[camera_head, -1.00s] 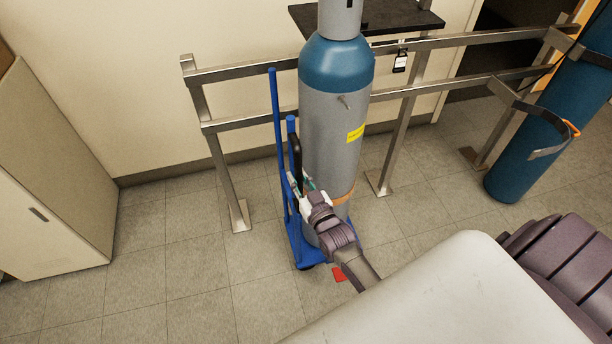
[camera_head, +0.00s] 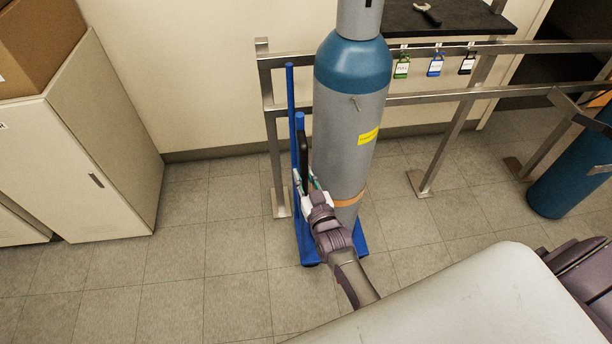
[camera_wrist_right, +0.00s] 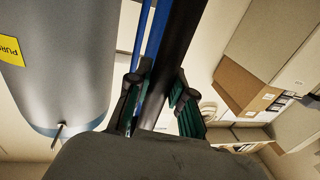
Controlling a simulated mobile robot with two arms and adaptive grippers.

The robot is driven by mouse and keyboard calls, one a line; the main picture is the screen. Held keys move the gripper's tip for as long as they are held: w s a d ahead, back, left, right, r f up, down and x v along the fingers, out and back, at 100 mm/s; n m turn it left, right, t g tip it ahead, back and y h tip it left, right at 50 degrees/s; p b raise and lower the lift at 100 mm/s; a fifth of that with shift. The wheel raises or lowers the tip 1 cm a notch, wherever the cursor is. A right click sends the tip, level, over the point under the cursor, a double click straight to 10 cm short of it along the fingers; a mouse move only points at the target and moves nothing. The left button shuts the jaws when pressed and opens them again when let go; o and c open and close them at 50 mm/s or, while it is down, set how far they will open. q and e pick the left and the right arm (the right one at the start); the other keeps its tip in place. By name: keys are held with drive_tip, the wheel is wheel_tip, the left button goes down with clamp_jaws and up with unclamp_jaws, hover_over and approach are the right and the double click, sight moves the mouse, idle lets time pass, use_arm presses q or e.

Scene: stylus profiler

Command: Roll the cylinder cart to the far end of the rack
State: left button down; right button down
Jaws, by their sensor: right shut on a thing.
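The blue cylinder cart (camera_head: 303,228) stands upright on the floor in the head view, in front of the left end of the metal rack (camera_head: 430,97). It carries a tall grey cylinder (camera_head: 340,148) with a blue shoulder, a yellow label and an orange strap low down. My right gripper (camera_head: 312,190) is at the cart's black handle (camera_head: 304,158), left of the cylinder. In the right wrist view its fingers (camera_wrist_right: 158,98) are closed around the black bar (camera_wrist_right: 180,50), with blue cart tubes beside it. My left gripper is not in view.
A beige cabinet (camera_head: 90,150) with a cardboard box (camera_head: 40,45) stands at the left. A blue cylinder (camera_head: 570,175) stands by the rack at the right. A black shelf (camera_head: 450,22) holds a wrench, with several tags below. Floor left of the cart is clear.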

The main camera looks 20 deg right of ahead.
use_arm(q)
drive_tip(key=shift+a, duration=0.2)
use_arm(e)
drive_tip(key=shift+w+a, duration=0.1)
drive_tip(key=shift+a, duration=0.5)
drive_tip(key=c, duration=1)
unclamp_jaws()
drive_tip(key=shift+a, duration=0.1)
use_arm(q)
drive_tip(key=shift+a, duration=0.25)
use_arm(e)
drive_tip(key=s, duration=1.2)
drive_tip(key=shift+a, duration=0.2)
drive_tip(key=shift+w, duration=0.1)
